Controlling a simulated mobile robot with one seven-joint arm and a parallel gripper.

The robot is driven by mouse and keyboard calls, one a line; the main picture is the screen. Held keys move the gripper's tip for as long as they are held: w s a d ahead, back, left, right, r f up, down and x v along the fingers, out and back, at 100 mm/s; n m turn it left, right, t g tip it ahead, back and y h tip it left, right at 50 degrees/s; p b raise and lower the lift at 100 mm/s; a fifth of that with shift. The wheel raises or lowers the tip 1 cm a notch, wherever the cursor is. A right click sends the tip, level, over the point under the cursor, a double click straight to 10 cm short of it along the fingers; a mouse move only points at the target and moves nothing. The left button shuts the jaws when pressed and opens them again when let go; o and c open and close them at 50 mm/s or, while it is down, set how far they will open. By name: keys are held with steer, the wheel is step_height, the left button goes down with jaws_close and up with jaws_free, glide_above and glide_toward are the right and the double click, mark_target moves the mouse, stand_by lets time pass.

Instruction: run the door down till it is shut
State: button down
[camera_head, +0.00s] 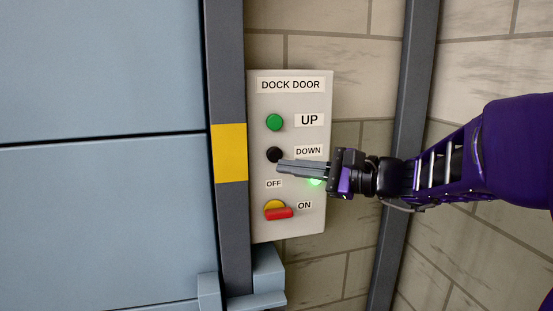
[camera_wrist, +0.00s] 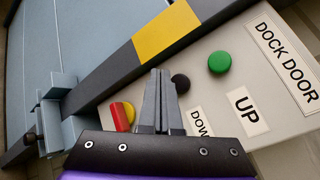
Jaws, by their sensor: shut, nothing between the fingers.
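The control panel (camera_head: 290,231), labelled DOCK DOOR, is on the wall beside the door. Its green UP button (camera_head: 274,122) is above the black DOWN button (camera_head: 274,155). A red handle (camera_head: 279,213) on a yellow base sits below, beside the ON label; OFF is printed above it. My gripper (camera_head: 281,168) is shut and empty, its tips at the lower right edge of the black button. In the wrist view the fingertips (camera_wrist: 160,72) lie beside the black button (camera_wrist: 181,83); I cannot tell whether they touch it. The blue door (camera_head: 100,75) fills the left; its bottom edge is out of view.
A dark door post (camera_head: 226,60) with a yellow band (camera_head: 229,153) stands between door and panel. A blue bracket (camera_head: 268,272) juts out below the panel. A green light glows behind my fingers. Another dark post (camera_head: 412,70) stands behind my arm.

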steer(key=shift+s+d, duration=0.3)
steer(key=shift+s, duration=0.65)
